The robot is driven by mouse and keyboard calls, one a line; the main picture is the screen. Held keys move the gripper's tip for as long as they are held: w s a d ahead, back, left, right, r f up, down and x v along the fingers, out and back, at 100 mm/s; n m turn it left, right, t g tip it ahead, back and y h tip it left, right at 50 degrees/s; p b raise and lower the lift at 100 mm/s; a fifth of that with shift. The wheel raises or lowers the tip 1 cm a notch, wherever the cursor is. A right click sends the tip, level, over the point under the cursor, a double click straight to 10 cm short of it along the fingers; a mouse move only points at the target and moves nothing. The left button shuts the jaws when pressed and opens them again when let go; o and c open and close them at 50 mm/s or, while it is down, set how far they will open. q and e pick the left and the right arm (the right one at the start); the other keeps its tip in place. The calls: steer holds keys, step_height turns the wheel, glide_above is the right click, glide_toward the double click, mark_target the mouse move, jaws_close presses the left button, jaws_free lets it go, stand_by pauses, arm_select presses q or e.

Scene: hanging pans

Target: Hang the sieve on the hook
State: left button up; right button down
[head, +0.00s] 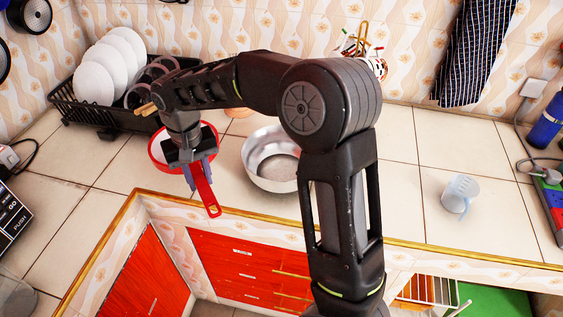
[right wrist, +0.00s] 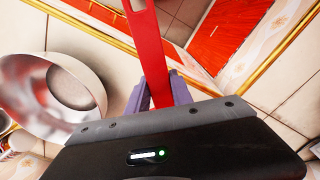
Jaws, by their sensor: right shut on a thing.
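The sieve has a red rim and a pale bowl (head: 158,152) in the head view, at the left part of the counter beside the dish rack. Its red handle (head: 207,196) points toward the counter's front edge. My right gripper (head: 197,177) is shut on this handle. In the right wrist view the red handle (right wrist: 148,45) runs between the purple fingers (right wrist: 155,93). My gripper and forearm cover part of the sieve. I cannot tell whether the bowl touches the counter. No hook can be made out clearly. My left gripper is not in view.
A metal bowl (head: 270,160) stands right of the sieve and also shows in the right wrist view (right wrist: 65,95). A black dish rack (head: 95,115) holds white plates. Dark pans (head: 30,15) hang at the upper left. A clear cup (head: 459,194) stands on open counter at right.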

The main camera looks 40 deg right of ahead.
steer(key=s+d+r+m+b, duration=0.1)
steer(key=s+d+r+m, duration=0.6)
steer(key=s+d+m, duration=0.2)
steer(key=shift+d+r+m+b, duration=0.3)
steer(key=shift+d+r+m, duration=0.15)
steer(key=shift+m, duration=0.65)
steer(key=shift+f, duration=2.55)
step_height(320, 180, down, 5)
steer(key=shift+r+p, duration=0.2)
steer(key=shift+p, duration=0.55)
steer(key=shift+f, duration=0.1)
